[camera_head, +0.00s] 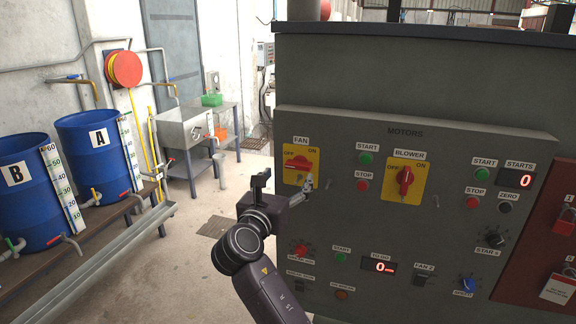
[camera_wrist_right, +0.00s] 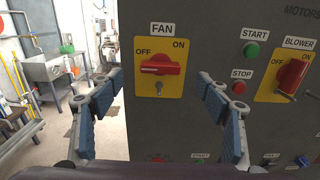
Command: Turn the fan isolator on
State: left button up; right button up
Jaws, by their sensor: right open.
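The fan isolator (camera_head: 298,163) is a red rotary handle on a yellow plate marked OFF and ON, under a FAN label on the grey panel. In the right wrist view its handle (camera_wrist_right: 160,68) lies nearly horizontal, straight ahead between my fingers, with a small metal key or pin below it. My right gripper (camera_head: 285,181) is open and empty, just in front of and below the isolator in the head view. Its two fingers (camera_wrist_right: 158,84) stand either side of the handle, apart from it. My left gripper is not in view.
The blower isolator (camera_head: 405,178), a similar red handle, is to the right, past green START (camera_head: 366,158) and red STOP (camera_head: 362,184) buttons. More knobs and displays sit lower on the motors panel (camera_head: 440,150). Blue barrels (camera_head: 95,165) and a bench stand left, with open floor between.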

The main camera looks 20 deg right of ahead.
aim_at(297, 166)
jog(key=p+x, duration=0.1)
jog(key=x, duration=0.5)
jog(key=shift+s+d+p, duration=0.1)
jog(key=shift+s+p, duration=0.05)
jog(key=shift+p, duration=0.25)
jog(key=shift+x, duration=0.75)
jog(key=shift+f, duration=0.15)
jog(key=c, duration=1.2)
jog(key=shift+o, duration=0.2)
